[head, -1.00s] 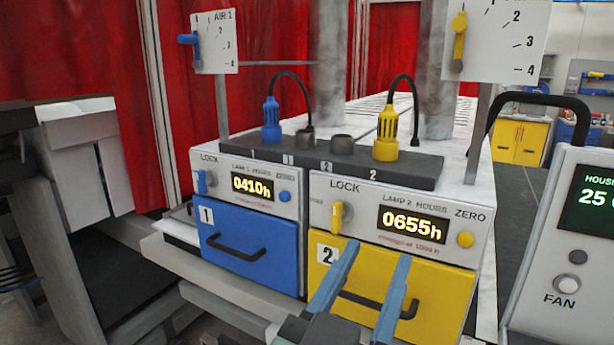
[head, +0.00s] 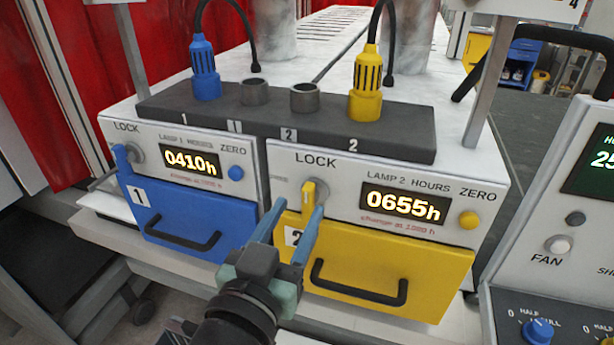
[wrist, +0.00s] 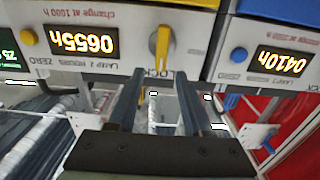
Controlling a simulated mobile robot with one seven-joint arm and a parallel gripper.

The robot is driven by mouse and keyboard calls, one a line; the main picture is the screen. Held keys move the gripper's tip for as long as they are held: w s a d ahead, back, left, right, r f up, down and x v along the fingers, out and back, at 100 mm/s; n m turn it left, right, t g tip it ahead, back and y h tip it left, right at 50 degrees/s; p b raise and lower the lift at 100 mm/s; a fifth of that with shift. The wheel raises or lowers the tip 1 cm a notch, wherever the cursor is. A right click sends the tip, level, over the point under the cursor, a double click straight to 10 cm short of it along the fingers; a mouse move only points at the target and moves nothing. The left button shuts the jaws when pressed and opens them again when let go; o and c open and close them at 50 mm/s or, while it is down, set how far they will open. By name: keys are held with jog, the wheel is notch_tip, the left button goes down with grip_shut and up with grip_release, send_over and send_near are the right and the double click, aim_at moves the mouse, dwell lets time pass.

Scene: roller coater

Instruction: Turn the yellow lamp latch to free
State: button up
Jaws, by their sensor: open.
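The yellow lamp latch (head: 308,196) is a small lever on a round grey mount, below the word LOCK on the white lamp 2 panel (head: 345,213). It stands close to vertical in the head view. My gripper (head: 298,208) is open, with its two blue fingers pointing at the latch. In the wrist view, where the panel appears upside down, the latch (wrist: 162,46) lies just beyond and roughly between the fingertips (wrist: 162,76). I cannot tell whether a finger touches it. The right finger overlaps the latch's lower end in the head view.
The yellow drawer (head: 420,285) with a black handle is below the latch. To the left are the blue drawer (head: 175,215) and blue latch (head: 126,160). A yellow button (head: 469,220) is right of the display (head: 400,204). A control console (head: 555,220) stands at the right.

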aim_at(306, 197)
jog(key=p+x, duration=0.1)
jog(key=x, duration=0.5)
jog(key=shift+p, duration=0.3)
jog(key=shift+a, duration=0.1)
jog(key=c, duration=0.7)
jog(key=shift+f, duration=0.15)
grip_shut()
